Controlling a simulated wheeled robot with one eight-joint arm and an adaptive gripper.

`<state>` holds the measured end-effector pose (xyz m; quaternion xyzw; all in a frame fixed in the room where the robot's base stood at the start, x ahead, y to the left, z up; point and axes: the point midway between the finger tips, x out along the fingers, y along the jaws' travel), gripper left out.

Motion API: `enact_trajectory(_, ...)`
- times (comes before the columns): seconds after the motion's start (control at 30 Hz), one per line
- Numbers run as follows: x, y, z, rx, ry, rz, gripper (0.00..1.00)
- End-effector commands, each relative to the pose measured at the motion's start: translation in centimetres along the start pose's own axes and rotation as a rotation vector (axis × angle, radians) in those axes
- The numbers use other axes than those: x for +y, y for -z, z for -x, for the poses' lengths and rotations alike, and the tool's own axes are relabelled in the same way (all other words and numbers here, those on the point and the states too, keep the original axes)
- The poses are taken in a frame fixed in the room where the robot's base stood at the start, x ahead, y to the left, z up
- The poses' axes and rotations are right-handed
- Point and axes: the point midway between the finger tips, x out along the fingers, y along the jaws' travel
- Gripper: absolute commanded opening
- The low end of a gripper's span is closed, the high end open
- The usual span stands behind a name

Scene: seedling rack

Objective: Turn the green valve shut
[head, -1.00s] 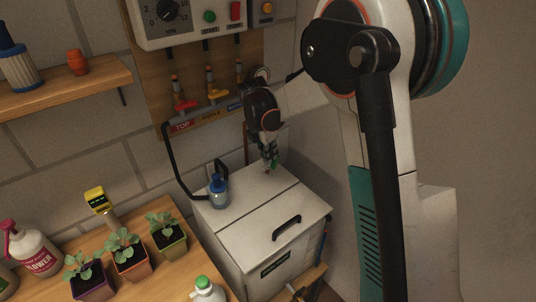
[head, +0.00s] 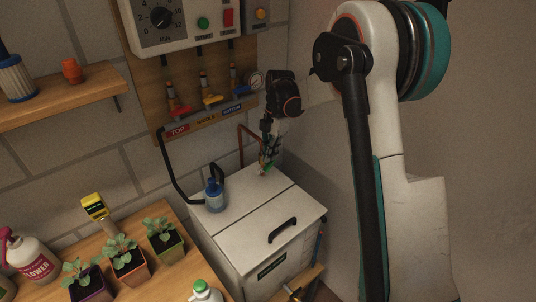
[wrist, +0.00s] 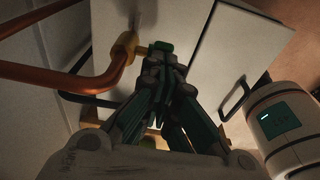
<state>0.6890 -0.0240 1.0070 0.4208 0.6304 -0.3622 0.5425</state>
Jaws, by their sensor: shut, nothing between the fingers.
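The green valve handle (wrist: 162,46) shows in the wrist view just beyond my fingertips, beside a brass fitting (wrist: 125,46) on a copper pipe (wrist: 80,85). My gripper (wrist: 163,66) is shut and empty, with its tips right at the near side of the green handle. I cannot tell whether they touch it. In the head view my gripper (head: 264,162) points down above the back of the white tank, and only a small green patch (head: 268,169) of the valve shows by the tips. The fingers partly hide the valve.
The white tank (head: 240,238) has a black lid handle (head: 283,230) and a blue bottle-shaped part (head: 215,195) on top. Red, yellow and blue valves hang on the wall board above. Potted seedlings (head: 126,263) stand on the bench at left.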

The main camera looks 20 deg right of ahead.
Motion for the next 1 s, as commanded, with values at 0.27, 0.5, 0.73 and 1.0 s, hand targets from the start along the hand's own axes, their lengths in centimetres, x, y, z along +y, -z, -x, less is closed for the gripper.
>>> enact_trajectory(0.27,-0.02,-0.96,0.10,-0.001,0.000,-0.002,0.00)
enact_trajectory(0.5,-0.01,-1.20,0.06,-0.002,0.000,-0.001,0.00)
enact_trajectory(0.73,-0.01,-1.18,0.07,-0.002,0.000,-0.001,0.00)
enact_trajectory(1.0,-0.01,-1.17,0.07,-0.002,0.000,-0.001,0.00)
